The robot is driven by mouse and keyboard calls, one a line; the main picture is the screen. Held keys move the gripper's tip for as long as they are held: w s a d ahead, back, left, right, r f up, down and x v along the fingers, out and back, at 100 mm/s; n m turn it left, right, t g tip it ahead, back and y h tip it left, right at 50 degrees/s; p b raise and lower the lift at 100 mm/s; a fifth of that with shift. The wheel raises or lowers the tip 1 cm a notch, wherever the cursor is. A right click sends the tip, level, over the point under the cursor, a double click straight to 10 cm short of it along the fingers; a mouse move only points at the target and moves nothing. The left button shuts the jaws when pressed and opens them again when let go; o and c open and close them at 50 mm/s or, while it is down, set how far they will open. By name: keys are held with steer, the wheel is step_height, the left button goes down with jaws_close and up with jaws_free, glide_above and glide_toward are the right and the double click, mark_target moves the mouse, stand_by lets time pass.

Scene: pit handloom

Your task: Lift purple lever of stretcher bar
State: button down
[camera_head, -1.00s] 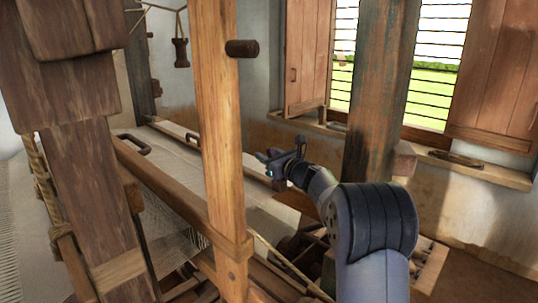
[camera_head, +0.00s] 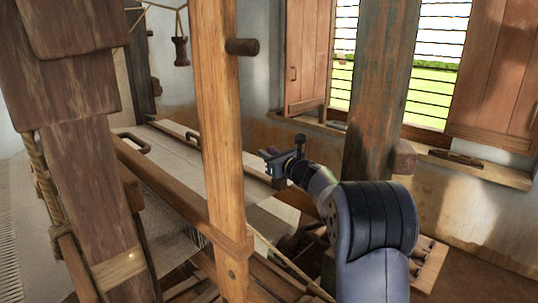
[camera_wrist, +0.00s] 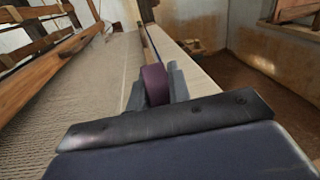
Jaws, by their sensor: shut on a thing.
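The purple lever (camera_wrist: 155,82) shows in the wrist view as a rounded purple piece between the two grey fingers. My gripper (camera_head: 268,165) is shut on it at the right side of the loom, over the edge of the cloth. In the head view the lever is too small or too covered to make out. The rest of the stretcher bar is hard to make out; a narrow dark strip (camera_wrist: 150,45) runs away beyond the lever, but I cannot tell whether it belongs to the bar.
The pale woven cloth (camera_wrist: 85,95) lies left of my gripper in the wrist view, with a pale beam (camera_wrist: 188,62) at right. A wooden upright (camera_head: 218,120) stands left of my gripper in the head view, and a weathered post (camera_head: 378,90) stands right.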

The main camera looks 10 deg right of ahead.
steer(key=shift+w+r+p, duration=0.1)
steer(key=shift+r+p, duration=0.1)
steer(key=shift+p, duration=0.55)
steer(key=shift+a+g+p, duration=0.15)
steer(key=shift+g+p, duration=0.25)
steer(key=shift+p, duration=0.15)
steer(key=shift+w+f+h+p, duration=0.2)
steer(key=shift+f+h+p, duration=0.15)
steer(key=shift+p, duration=0.35)
steer(key=shift+f, duration=0.1)
steer(key=c, duration=1.3)
jaws_free()
steer(key=shift+s, duration=0.1)
steer(key=b+v, duration=0.3)
steer(key=v, duration=0.7)
steer(key=shift+s+d, duration=0.2)
steer(key=shift+s, duration=0.05)
